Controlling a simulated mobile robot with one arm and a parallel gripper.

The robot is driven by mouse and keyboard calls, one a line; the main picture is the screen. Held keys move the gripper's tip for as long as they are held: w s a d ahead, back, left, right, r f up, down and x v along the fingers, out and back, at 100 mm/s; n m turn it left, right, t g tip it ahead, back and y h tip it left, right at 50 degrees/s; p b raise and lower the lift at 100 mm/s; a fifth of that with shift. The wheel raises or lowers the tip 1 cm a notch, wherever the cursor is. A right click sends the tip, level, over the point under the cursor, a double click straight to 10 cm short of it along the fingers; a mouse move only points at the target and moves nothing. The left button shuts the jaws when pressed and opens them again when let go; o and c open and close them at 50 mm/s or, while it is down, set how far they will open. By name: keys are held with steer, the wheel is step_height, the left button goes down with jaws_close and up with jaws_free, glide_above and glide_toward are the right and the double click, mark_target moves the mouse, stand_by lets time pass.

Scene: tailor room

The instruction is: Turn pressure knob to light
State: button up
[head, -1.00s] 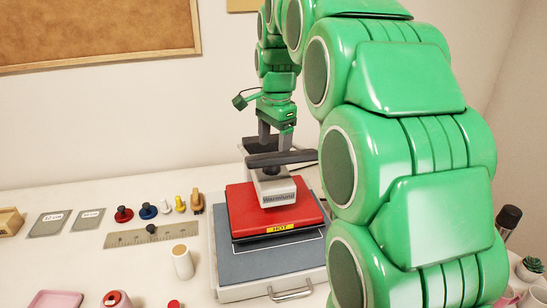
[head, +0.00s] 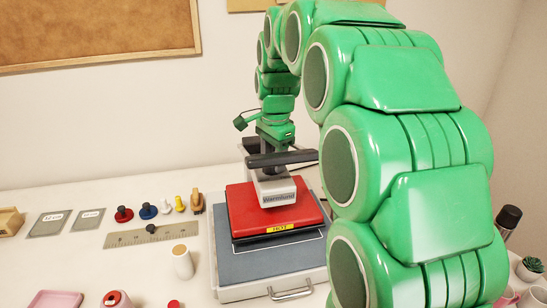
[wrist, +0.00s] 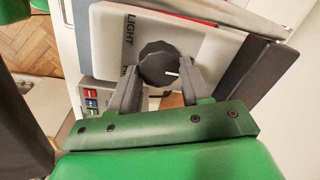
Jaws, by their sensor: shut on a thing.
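The heat press has a red upper plate (head: 272,213) with a yellow "HOT" label and a grey head (head: 278,190). In the wrist view, the round black knob (wrist: 153,62) sits on the press's pale top. Its white mark lies on the right side, away from the word "LIGHT" (wrist: 129,36) at upper left. A second label below "LIGHT" is mostly hidden by a finger. My gripper (wrist: 158,68) is shut on the knob, one finger on each side. In the head view, its fingertips and the knob are hidden behind the press's dark handle (head: 282,158).
The dark handle bar (wrist: 256,75) runs close by the right finger. Red and blue buttons (wrist: 91,98) show at lower left. Left of the press lie a ruler (head: 150,235), a white spool (head: 182,262) and several small presser pieces (head: 148,211). The wall stands behind.

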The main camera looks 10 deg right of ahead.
steer(key=shift+c, duration=0.5)
steer(key=shift+n, duration=0.4)
steer(key=n, duration=0.4)
steer(key=shift+w+n, duration=0.2)
steer(key=shift+n, duration=0.1)
steer(key=n, duration=0.6)
steer(key=shift+w+a+r+n+g, duration=0.1)
steer(key=shift+a+n+g, duration=0.1)
steer(key=shift+n+g, duration=0.1)
steer(key=n, duration=0.5)
steer(key=shift+a, duration=0.15)
steer(key=n, duration=0.6)
steer(key=shift+a+g, duration=0.1)
steer(key=shift+g, duration=0.3)
